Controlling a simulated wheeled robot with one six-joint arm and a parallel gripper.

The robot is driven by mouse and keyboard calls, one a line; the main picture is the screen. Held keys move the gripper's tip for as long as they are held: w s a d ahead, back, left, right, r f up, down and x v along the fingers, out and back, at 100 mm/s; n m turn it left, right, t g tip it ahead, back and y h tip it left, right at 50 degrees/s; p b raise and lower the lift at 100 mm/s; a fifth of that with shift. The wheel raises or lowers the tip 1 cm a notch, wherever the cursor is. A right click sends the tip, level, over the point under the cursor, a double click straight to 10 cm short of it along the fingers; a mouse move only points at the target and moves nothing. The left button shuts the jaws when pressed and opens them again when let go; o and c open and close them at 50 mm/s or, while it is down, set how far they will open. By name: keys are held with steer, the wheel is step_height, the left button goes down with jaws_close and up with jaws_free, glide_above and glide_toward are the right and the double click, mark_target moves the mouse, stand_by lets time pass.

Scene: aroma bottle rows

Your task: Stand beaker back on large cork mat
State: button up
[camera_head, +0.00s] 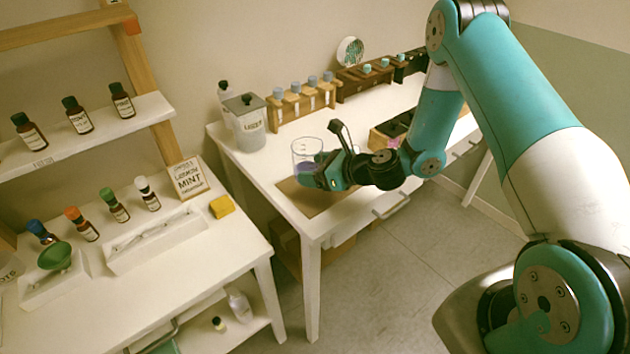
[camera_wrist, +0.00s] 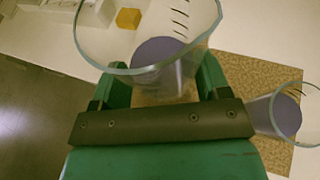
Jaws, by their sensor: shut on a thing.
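A clear glass beaker (camera_head: 306,150) with graduation marks and bluish-purple liquid is between my gripper's (camera_head: 317,174) fingers. In the wrist view the beaker (camera_wrist: 150,60) fills the space between the two green fingers, and my gripper (camera_wrist: 158,84) is shut on it. The beaker looks about upright. The brown cork mat (camera_head: 305,200) lies on the white desk near its front left corner, partly hidden by my gripper. The mat (camera_wrist: 250,75) also shows to the right in the wrist view. I cannot tell whether the beaker's base touches anything.
A second glass beaker (camera_wrist: 285,112) with similar liquid appears at the right of the wrist view, over the mat. A lidded jar (camera_head: 246,122) and a wooden bottle rack (camera_head: 300,105) stand behind. A yellow sponge (camera_head: 221,207) lies on the left table, across a gap.

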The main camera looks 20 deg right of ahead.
mark_target(315, 194)
steer(key=shift+f, duration=2.15)
steer(key=shift+f, duration=0.2)
steer(key=o, duration=1.1)
steer(key=shift+r, duration=0.1)
steer(key=shift+c, duration=0.2)
steer(key=shift+r, duration=0.1)
